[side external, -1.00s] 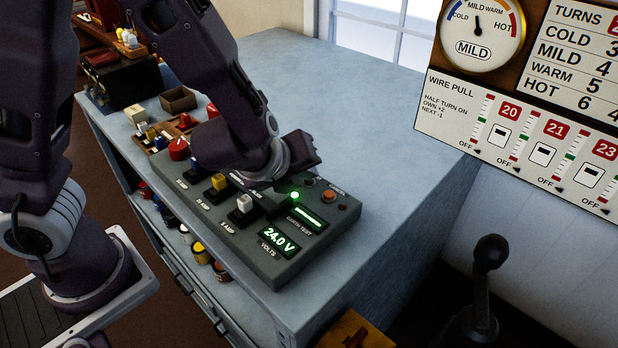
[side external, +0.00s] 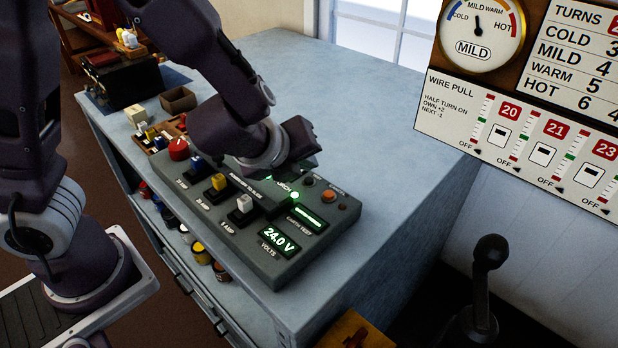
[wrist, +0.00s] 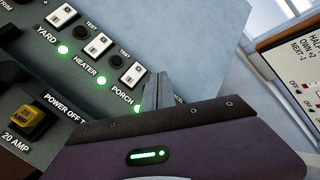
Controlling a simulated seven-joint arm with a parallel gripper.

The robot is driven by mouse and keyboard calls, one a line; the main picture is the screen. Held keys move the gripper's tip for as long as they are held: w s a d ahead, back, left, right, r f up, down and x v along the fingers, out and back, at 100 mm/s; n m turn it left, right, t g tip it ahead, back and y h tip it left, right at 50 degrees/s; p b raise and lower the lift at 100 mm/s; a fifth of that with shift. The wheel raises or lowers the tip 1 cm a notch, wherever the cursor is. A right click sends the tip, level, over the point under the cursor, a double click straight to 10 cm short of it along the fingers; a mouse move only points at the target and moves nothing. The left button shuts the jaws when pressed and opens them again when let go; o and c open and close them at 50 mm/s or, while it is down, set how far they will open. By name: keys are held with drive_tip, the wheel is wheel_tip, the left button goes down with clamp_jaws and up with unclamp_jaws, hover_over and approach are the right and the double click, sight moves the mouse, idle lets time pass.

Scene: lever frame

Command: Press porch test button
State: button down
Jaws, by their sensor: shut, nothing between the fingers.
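A grey control panel (side external: 262,262) lies on the bench. In the wrist view, its row of labels reads YARD, HEATER and PORCH (wrist: 122,96), each with a green light and a white rocker switch. Black round TEST buttons sit right of the YARD and HEATER switches; the heater test button (wrist: 115,61) is in plain sight. The PORCH switch (wrist: 131,74) is visible just left of my gripper (wrist: 156,88). The porch test button is not visible; my shut, empty fingers cover the panel right of that switch. I cannot tell whether they touch it. The side view shows my gripper (side external: 298,165) over the panel.
Amp switches (side external: 218,182) and a red knob (side external: 178,149) stand up on the panel's left part. A brown box (side external: 178,99) and small parts lie behind. The blue-grey bench top (side external: 350,110) right of the panel is clear. A black lever (side external: 490,252) stands at front right.

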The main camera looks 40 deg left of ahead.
sight(306, 186)
wheel_tip(306, 186, up, 4)
drive_tip(key=shift+r, duration=0.2)
idle(0.6)
